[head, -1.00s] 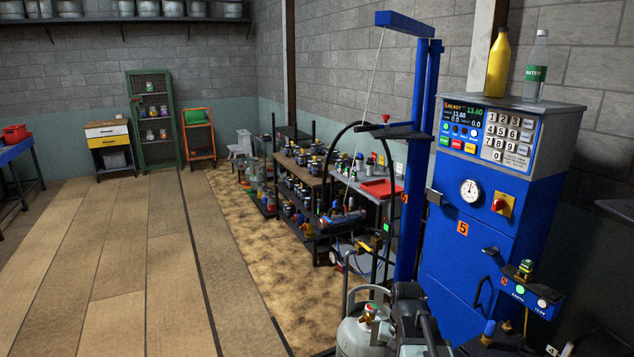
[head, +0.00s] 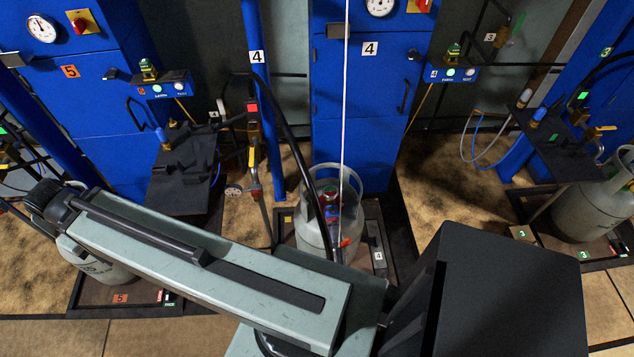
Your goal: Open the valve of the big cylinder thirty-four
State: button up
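A big grey cylinder (head: 311,238) stands in the middle of the head view, on the scale platform marked 4. Its collar surrounds a valve (head: 330,213) with blue and red parts. A black hose runs down in front of the cylinder, and a thin white line passes before it. My arm covers the cylinder's lower front. I cannot read a number on it, nor tell if the valve is open. My arm reaches across the lower picture to the left, away from this cylinder. Its end is dark and I can make out no gripper fingers.
Another grey cylinder (head: 105,272) stands at left on platform 5, partly behind my arm. A third cylinder (head: 585,212) stands at right by the labels 3. Blue cabinets (head: 352,145) line the back. A black shelf (head: 185,175) juts out left of the middle cylinder.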

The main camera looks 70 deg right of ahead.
aim_at(330, 192)
jog(key=z, duration=3.5)
jog(key=k, duration=1.4)
jog(key=u, duration=0.7)
jog(key=i, duration=1)
jog(key=z, duration=0.1)
